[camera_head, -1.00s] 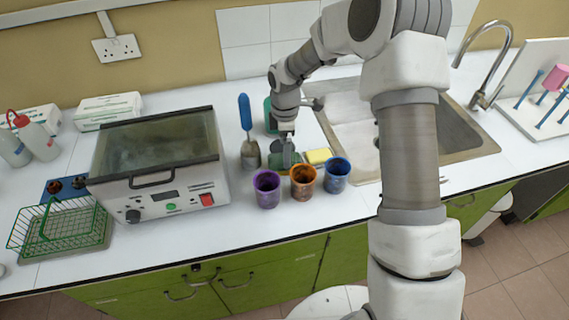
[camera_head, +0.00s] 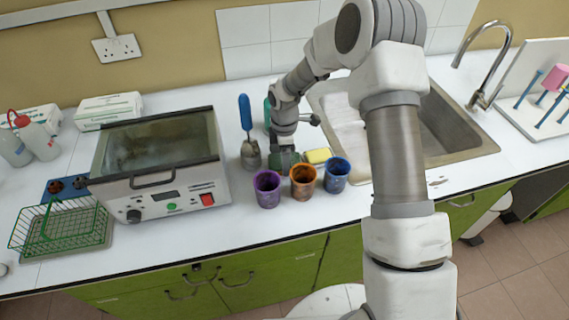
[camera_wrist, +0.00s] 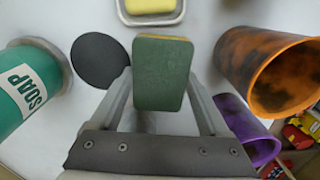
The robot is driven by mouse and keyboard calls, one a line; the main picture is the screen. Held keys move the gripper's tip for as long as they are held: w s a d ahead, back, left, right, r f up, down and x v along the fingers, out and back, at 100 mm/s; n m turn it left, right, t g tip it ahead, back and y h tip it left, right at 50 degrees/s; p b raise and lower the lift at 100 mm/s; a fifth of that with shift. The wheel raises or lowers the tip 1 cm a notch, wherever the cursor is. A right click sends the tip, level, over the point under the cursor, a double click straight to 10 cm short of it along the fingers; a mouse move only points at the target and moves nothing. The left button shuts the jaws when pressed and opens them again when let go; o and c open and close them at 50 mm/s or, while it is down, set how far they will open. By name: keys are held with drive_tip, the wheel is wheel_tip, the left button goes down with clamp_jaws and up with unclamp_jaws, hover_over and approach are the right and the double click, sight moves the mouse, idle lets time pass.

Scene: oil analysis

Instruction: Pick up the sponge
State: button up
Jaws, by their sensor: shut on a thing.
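The sponge (camera_wrist: 162,75) is a block with a dark green face and a thin yellow edge. It stands between the two fingers of my gripper (camera_wrist: 160,92) in the wrist view, and the fingers are shut on its sides. In the head view the sponge (camera_head: 284,159) shows as a green patch below my gripper (camera_head: 284,147), behind the cups. Whether it touches the counter cannot be told.
A yellow block (camera_wrist: 152,5) lies on a small dish (camera_wrist: 124,17) nearby. Purple (camera_head: 267,190), orange (camera_head: 304,184) and blue (camera_head: 337,177) cups stand in front. A green soap bottle (camera_wrist: 25,88) and a blue-handled tool (camera_head: 245,112) are close. The sink (camera_head: 455,142) is at right.

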drive_tip(key=shift+r, duration=0.1)
wheel_tip(320, 180, up, 10)
drive_tip(key=shift+f, duration=0.1)
idle(0.4)
drive_tip(key=o, duration=0.6)
drive_tip(key=c, duration=0.5)
